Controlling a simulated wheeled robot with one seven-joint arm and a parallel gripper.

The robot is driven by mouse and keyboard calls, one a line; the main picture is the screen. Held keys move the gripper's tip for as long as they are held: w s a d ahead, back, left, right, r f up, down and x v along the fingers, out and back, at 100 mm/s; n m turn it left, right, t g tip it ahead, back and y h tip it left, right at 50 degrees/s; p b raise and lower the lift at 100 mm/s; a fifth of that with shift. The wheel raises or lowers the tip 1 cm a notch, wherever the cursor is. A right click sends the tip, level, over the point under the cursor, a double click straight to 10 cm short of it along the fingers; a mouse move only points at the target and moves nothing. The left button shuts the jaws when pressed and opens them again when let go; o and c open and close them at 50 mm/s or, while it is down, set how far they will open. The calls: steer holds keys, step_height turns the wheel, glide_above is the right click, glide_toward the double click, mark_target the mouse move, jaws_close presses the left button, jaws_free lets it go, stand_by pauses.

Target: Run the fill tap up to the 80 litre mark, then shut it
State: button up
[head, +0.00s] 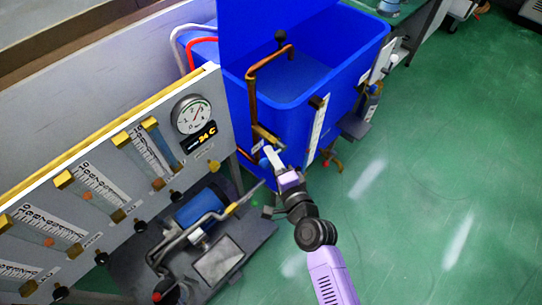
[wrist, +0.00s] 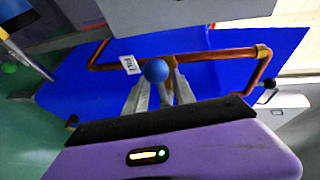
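The blue tank (head: 345,60) stands at the top centre in the head view, with a bluish surface inside. A white level scale (head: 319,128) is on its front; its marks are too small to read. A copper pipe (head: 251,98) rises beside the tank and bends over its rim. In the wrist view, a blue ball knob (wrist: 157,70) sits by the FILL tag (wrist: 129,65), in front of the copper pipe (wrist: 215,56). My gripper (wrist: 159,82) has a finger on either side of the knob. Whether they press on it cannot be told. In the head view my gripper (head: 268,153) is at the pipe's lower end.
A grey panel with a round gauge (head: 191,114) and several flow tubes stands at left. A blue pump (head: 201,207) sits on a dark base below. A brass tap (head: 332,160) is low at the tank's front. Green floor at right is open.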

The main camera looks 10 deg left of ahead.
steer(key=shift+w+a, duration=0.2)
steer(key=shift+w, duration=0.1)
jaws_close()
steer(key=shift+f, duration=0.1)
